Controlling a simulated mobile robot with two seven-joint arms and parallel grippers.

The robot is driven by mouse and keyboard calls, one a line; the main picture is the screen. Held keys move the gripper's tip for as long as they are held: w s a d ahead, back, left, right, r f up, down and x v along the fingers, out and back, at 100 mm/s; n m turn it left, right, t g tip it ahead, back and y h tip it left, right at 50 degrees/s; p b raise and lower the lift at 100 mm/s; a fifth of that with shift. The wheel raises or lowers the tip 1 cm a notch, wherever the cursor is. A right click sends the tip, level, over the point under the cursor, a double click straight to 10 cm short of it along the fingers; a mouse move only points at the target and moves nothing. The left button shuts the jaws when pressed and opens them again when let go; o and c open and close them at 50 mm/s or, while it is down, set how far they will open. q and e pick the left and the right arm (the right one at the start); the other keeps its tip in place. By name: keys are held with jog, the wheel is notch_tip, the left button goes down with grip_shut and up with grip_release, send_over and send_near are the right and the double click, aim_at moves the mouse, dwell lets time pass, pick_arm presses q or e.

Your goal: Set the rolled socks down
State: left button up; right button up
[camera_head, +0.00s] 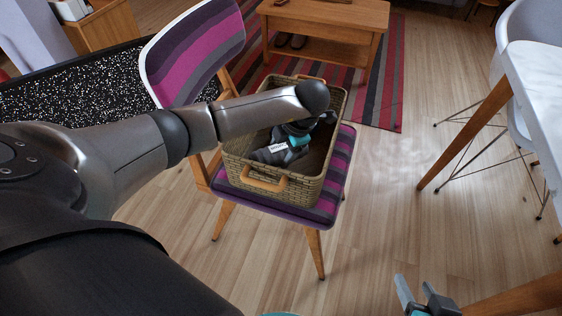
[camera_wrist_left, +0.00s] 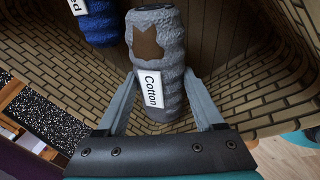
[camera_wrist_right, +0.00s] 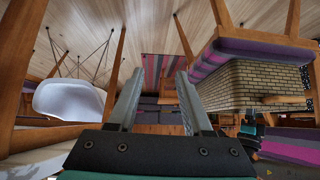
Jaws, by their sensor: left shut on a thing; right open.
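The grey rolled socks (camera_wrist_left: 165,45), with a brown patch and a white "Cotton" label, are between the fingers of my left gripper (camera_wrist_left: 160,78), which is shut on them. In the head view the grey socks (camera_head: 268,156) show inside the wicker basket (camera_head: 232,168), below my left gripper (camera_head: 292,138). The basket stands on a striped purple chair. I cannot tell whether the socks touch the basket floor. My right gripper (camera_head: 416,296) is open and empty, away from the basket at the lower right; its spread fingers show in the right wrist view (camera_wrist_right: 160,75).
A blue roll (camera_wrist_left: 98,28) with a white label lies beside the grey one. The chair (camera_head: 200,50) has its backrest at the left. A wooden low table (camera_head: 325,20) stands behind on a striped rug. A white table (camera_head: 540,75) is at the right; floor between is clear.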

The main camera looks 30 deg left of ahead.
aim_at(281, 161)
pick_arm(q)
jog(key=shift+f+b, duration=0.6)
jog(key=shift+f, duration=0.6)
jog(key=shift+f+b, duration=0.4)
jog(key=shift+f, duration=0.45)
pick_arm(e)
jog(key=shift+w+a+r+t+y, duration=0.15)
jog(key=shift+w+a+t+y, duration=0.2)
jog(key=shift+a+t, duration=0.35)
jog(key=shift+w+a+r+t+y, duration=0.2)
jog(key=shift+a+t+y, duration=0.2)
jog(key=shift+a+t, duration=0.2)
jog(key=shift+w+a+r+t+y, duration=0.15)
jog(key=shift+w+a+t+y, duration=0.2)
jog(key=shift+a+t, duration=0.35)
pick_arm(q)
jog(key=shift+f, duration=0.15)
jog(key=o, duration=1.4)
jog(key=shift+o, duration=0.2)
pick_arm(e)
jog(key=shift+a+r, duration=0.1)
jog(key=shift+a, duration=0.05)
